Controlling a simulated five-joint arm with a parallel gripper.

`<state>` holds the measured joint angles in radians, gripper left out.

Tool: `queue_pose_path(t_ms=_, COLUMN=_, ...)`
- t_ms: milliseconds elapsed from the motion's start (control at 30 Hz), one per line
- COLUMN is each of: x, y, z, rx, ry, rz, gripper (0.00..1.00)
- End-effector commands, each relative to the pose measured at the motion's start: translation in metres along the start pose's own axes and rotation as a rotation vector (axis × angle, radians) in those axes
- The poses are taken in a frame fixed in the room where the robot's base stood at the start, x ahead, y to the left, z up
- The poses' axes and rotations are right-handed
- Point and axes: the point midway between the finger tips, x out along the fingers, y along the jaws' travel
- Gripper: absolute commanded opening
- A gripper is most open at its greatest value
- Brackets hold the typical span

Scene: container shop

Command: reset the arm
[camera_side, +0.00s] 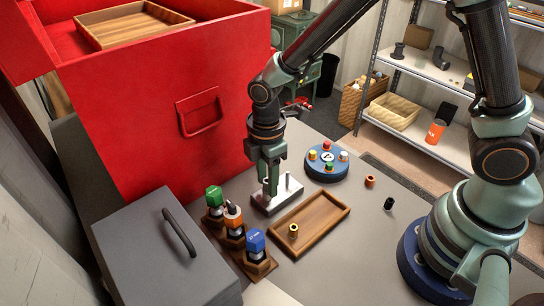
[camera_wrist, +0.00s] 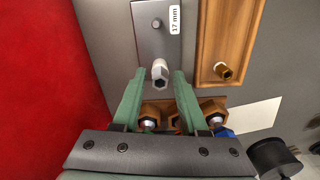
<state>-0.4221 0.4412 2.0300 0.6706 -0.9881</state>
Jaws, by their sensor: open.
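My gripper (camera_side: 268,186) is open and points down at the metal plate (camera_side: 289,194). In the wrist view, its green fingertips (camera_wrist: 156,78) stand apart. A silver socket (camera_wrist: 160,72) shows between and just ahead of them, over the near end of the plate (camera_wrist: 153,42), which bears a "17 mm" label. I cannot tell whether a finger touches the socket. A bare peg (camera_wrist: 156,23) stands at the plate's other end. Beside the plate lies a wooden tray (camera_side: 318,211) with a brass-coloured socket (camera_side: 293,231) in it.
A wooden rack (camera_side: 259,267) with green, orange and blue-topped items stands close to my gripper. A grey case (camera_side: 145,250) and red cabinet (camera_side: 150,110) bound the left. A round blue holder (camera_side: 323,175), an orange-brown ring (camera_side: 370,181) and a black piece (camera_side: 389,204) sit rightward.

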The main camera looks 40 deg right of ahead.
Motion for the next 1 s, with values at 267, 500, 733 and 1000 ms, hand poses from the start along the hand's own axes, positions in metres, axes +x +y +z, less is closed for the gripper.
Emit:
queue_pose_path(t_ms=267, x=0.0000, y=0.0000, z=0.0000, rx=0.414, ry=0.000, rz=0.000, gripper=0.43)
queue_pose_path(t_ms=500, x=0.0000, y=0.0000, z=-0.0001, rx=0.771, ry=0.000, rz=0.000, gripper=0.43)
queue_pose_path(t_ms=733, x=0.0000, y=0.0000, z=-0.0001, rx=1.115, ry=0.000, rz=0.000, gripper=0.43)
queue_pose_path(t_ms=1000, x=0.0000, y=0.0001, z=-0.0001, rx=1.517, ry=0.000, rz=0.000, gripper=0.43)
